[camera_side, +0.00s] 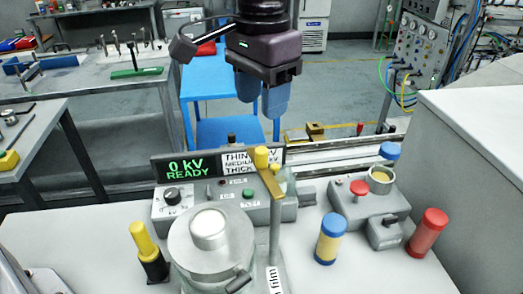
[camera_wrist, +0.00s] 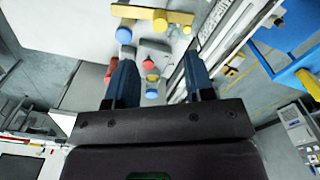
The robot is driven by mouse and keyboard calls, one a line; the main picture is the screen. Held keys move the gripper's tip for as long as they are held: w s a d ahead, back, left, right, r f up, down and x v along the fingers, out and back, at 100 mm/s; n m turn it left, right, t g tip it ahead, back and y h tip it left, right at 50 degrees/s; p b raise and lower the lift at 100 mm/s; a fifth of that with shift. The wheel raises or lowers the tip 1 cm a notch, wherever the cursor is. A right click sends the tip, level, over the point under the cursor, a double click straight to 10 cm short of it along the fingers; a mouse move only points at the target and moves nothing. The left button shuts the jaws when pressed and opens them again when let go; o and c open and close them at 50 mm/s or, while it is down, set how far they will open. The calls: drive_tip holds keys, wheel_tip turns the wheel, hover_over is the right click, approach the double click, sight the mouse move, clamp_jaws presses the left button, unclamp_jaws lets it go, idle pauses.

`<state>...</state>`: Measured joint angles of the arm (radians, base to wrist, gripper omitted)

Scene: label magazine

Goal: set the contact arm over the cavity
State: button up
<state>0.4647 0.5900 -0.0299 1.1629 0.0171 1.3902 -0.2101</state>
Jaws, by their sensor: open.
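The contact arm appears to be a brass bar (camera_side: 270,182) with a yellow knob (camera_side: 261,157) at its far end, on a thin upright grey post (camera_side: 275,232). The bar also shows at the top of the wrist view (camera_wrist: 138,13). The cavity is probably the round grey metal vessel (camera_side: 190,252) with a silver domed piece on top (camera_side: 209,229). The bar lies to the right of this vessel and points back toward the display panel, not over it. My gripper (camera_side: 262,106) is open and empty, high above and behind the panel. Its blue fingers show apart in the wrist view (camera_wrist: 156,66).
A control panel (camera_side: 230,205) reading "0 kV READY" stands behind the vessel. A yellow-black handle (camera_side: 145,242) is at left. A blue-yellow cylinder (camera_side: 328,240), a red cylinder (camera_side: 427,233) and a grey unit with a red button (camera_side: 359,187) are at right. A white cabinet (camera_side: 470,180) bounds the right.

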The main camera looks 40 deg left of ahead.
sight(262, 150)
wheel_tip(262, 150, down, 10)
drive_tip(key=shift+f, duration=0.25)
clamp_jaws()
